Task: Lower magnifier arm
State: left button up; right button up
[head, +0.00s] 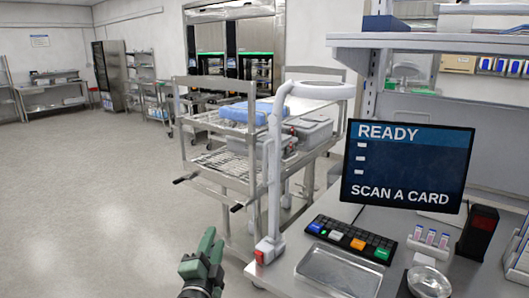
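The magnifier arm (275,150) is a white jointed post at the left edge of the desk. Its base (268,248) is fixed at the desk edge and has a small red-orange part. The post rises and bends right at the top to a flat round magnifier head (322,90), which is raised well above the desk. My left gripper (212,245), green and dark, is at the bottom, left of the base and apart from it. Its fingers point up; their gap is not clear. My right gripper is not in view.
A screen (408,165) reading "READY / SCAN A CARD" stands on the desk, behind a keyboard (350,238) and metal tray (338,272). A wire cart (225,160) with bins stands behind the magnifier arm. A shelf (440,40) overhangs at right. Floor at left is clear.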

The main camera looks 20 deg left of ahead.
pick_arm(q)
jog(key=w+d+r+m+t+h, duration=0.1)
jog(key=w+d+r+m+h, duration=0.25)
jog(key=r+m+h, duration=0.4)
jog(key=w+d+r+m+t+h, duration=0.25)
jog(key=w+r+m+h, duration=0.2)
jog(key=r+m, duration=0.6)
jog(key=w+m+g+p, duration=0.1)
jog(key=w+m+g, duration=0.1)
jog(key=w+m, duration=0.2)
jog(key=w+f+m+g+p, duration=0.1)
jog(key=w+m+g, duration=0.1)
jog(key=w+m, duration=0.1)
jog(key=w+d+m+g+h, duration=0.1)
jog(key=w+m+g, duration=0.2)
jog(key=w+m, duration=0.1)
jog(key=shift+w+f+m+p, duration=0.35)
jog(key=shift+f+m+p, duration=0.05)
jog(key=shift+m, duration=0.5)
grip_shut()
